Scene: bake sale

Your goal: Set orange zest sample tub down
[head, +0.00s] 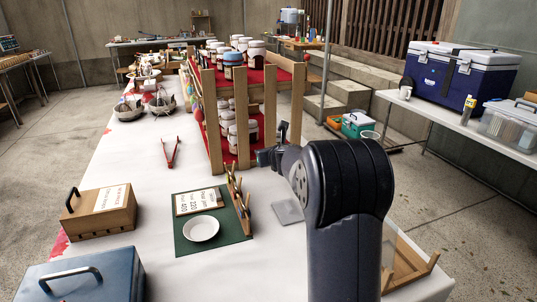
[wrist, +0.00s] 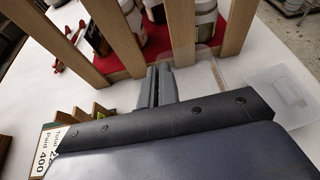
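In the head view my gripper (head: 266,157) is beside the rack's front right post, partly hidden by my arm.
The wooden rack (head: 242,130) holds several jars on red shelves, close to my gripper. Left of my arm are a green mat (head: 184,246) with a white plate (head: 201,228), a wooden box (head: 115,222) and red tongs (head: 172,152). The white cloth (head: 140,170) is clear between them.

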